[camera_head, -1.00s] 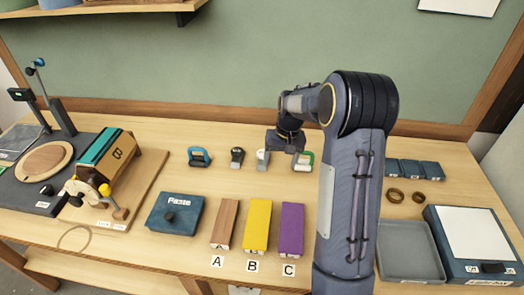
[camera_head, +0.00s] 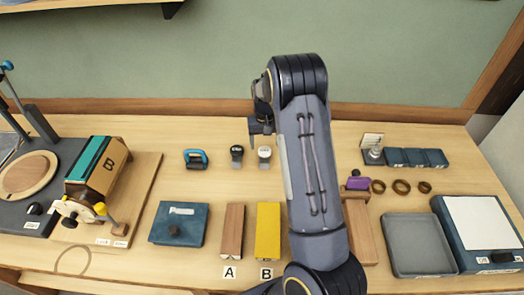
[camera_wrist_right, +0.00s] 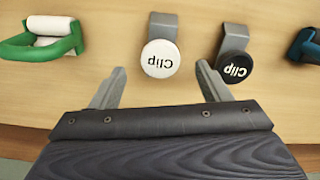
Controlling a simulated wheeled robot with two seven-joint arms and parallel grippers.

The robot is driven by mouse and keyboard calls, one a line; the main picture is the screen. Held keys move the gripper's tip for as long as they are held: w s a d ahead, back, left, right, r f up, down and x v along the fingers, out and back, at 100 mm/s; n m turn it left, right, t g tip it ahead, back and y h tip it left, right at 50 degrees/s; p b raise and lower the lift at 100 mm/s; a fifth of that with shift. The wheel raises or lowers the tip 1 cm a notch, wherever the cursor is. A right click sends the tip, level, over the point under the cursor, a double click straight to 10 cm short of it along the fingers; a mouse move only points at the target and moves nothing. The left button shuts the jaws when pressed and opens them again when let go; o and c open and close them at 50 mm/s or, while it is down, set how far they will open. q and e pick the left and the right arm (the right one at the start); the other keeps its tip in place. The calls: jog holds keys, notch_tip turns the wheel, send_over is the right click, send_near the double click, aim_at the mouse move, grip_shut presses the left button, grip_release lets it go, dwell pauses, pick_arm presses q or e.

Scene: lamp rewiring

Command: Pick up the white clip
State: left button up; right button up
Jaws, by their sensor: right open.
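The white clip (camera_head: 264,155) has a round white head on a grey metal clip and stands near the back middle of the table. In the right wrist view the white clip (camera_wrist_right: 160,58) lies just ahead of my right gripper (camera_wrist_right: 160,72), roughly centred between its two spread fingers. The fingers are open and hold nothing. In the head view my right gripper (camera_head: 262,126) hangs just behind the white clip in the picture. The black clip (camera_head: 237,154) stands left of it; it also shows in the wrist view (camera_wrist_right: 233,66). My left gripper is not in view.
A blue-handled tool (camera_head: 195,158) stands left of the clips, and a green-handled one (camera_wrist_right: 45,40) shows beside the white clip in the wrist view. Blocks A (camera_head: 231,230) and B (camera_head: 267,228) lie in front. My right arm hides part of the table.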

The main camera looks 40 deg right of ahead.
aim_at(265, 151)
jog(key=shift+s+f, duration=0.2)
jog(key=shift+f, duration=0.15)
jog(key=f+b, duration=0.1)
jog(key=f, duration=0.4)
jog(key=shift+w, duration=0.2)
jog(key=shift+r, duration=0.1)
jog(key=c, duration=1.1)
jog(key=shift+o, duration=0.2)
jog(key=shift+r, duration=0.15)
